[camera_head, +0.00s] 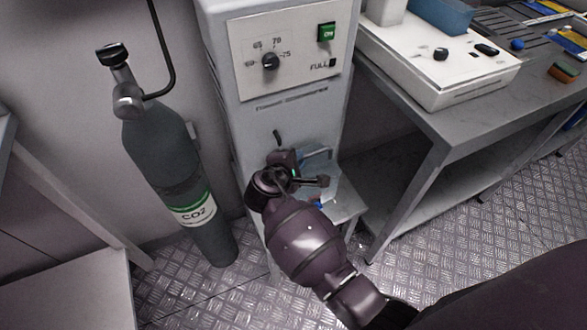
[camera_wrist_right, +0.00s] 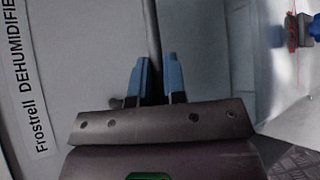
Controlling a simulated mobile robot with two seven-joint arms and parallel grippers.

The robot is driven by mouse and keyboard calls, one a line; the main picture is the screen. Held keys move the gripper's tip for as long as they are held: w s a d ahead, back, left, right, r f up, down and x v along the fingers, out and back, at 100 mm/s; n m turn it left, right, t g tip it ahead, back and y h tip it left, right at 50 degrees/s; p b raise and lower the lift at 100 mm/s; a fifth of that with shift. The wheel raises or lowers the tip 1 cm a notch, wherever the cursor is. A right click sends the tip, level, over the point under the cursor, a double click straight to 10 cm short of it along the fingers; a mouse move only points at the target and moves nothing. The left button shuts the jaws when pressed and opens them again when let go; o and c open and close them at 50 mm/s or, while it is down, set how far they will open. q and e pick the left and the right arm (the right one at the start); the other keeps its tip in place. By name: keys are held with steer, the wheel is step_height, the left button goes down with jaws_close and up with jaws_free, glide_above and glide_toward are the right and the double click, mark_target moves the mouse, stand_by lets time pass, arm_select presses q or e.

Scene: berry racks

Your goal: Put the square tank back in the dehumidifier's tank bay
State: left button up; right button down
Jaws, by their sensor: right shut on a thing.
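The dehumidifier (camera_head: 285,110) is a tall pale grey cabinet in the middle of the head view. Its label also shows on the left in the wrist view (camera_wrist_right: 38,95). My right gripper (camera_head: 310,165) is at its lower front. In the wrist view the blue fingers of that gripper (camera_wrist_right: 156,70) are close together with a dark narrow part between them, and the jaws are shut on it. A pale bluish piece beside the jaws in the head view may be the square tank or a finger; I cannot tell. The wrist and arm hide most of the bay. My left gripper is not in view.
A CO2 cylinder (camera_head: 175,170) stands close to the left of the dehumidifier. A grey bench (camera_head: 440,115) with a white device (camera_head: 440,70) is to the right. Small red and blue items (camera_wrist_right: 300,30) lie on a pale surface below the gripper.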

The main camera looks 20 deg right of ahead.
steer(key=f+b, duration=0.1)
steer(key=f, duration=0.1)
steer(key=f+b, duration=0.1)
steer(key=f, duration=0.2)
steer(key=shift+w, duration=0.2)
arm_select(q)
steer(key=shift+w+d+f+m, duration=0.15)
steer(key=shift+w+d+m, duration=0.15)
steer(key=shift+m, duration=0.1)
arm_select(e)
steer(key=c, duration=1.2)
jaws_free()
steer(key=shift+o, duration=0.2)
steer(key=shift+r, duration=0.25)
